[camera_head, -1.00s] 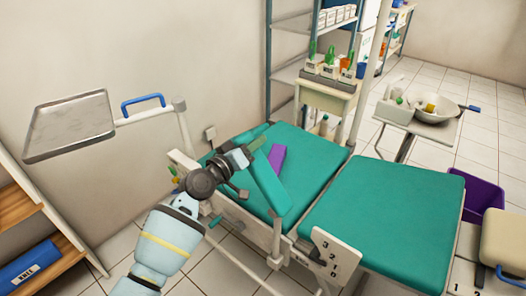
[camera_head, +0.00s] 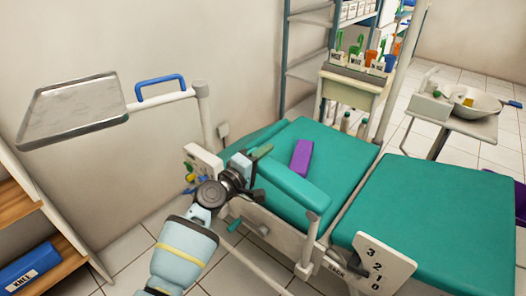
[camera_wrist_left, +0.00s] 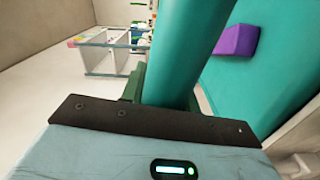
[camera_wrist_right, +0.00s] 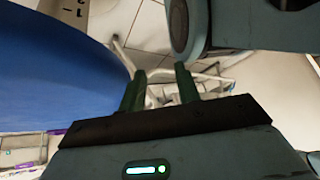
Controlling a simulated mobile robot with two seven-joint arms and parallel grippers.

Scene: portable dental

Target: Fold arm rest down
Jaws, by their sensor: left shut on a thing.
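The arm rest (camera_head: 296,187) is a long teal pad hinged at its right end to a white post on the near side of the teal dental chair (camera_head: 415,215). It lies slanted above the seat's near edge. My left gripper (camera_head: 258,158) is shut on the arm rest's free left end. In the left wrist view the pad (camera_wrist_left: 190,50) runs up from between the fingers, one green finger showing at its left. My right gripper (camera_wrist_right: 160,90) shows only in its wrist view, its two green fingers apart with nothing between them.
A purple block (camera_head: 301,157) lies on the seat behind the arm rest. A metal tray (camera_head: 75,107) on a swing arm with a blue handle (camera_head: 160,88) hangs at the left. A wooden shelf (camera_head: 40,220) stands at the lower left. A basin (camera_head: 475,102) stands at the right.

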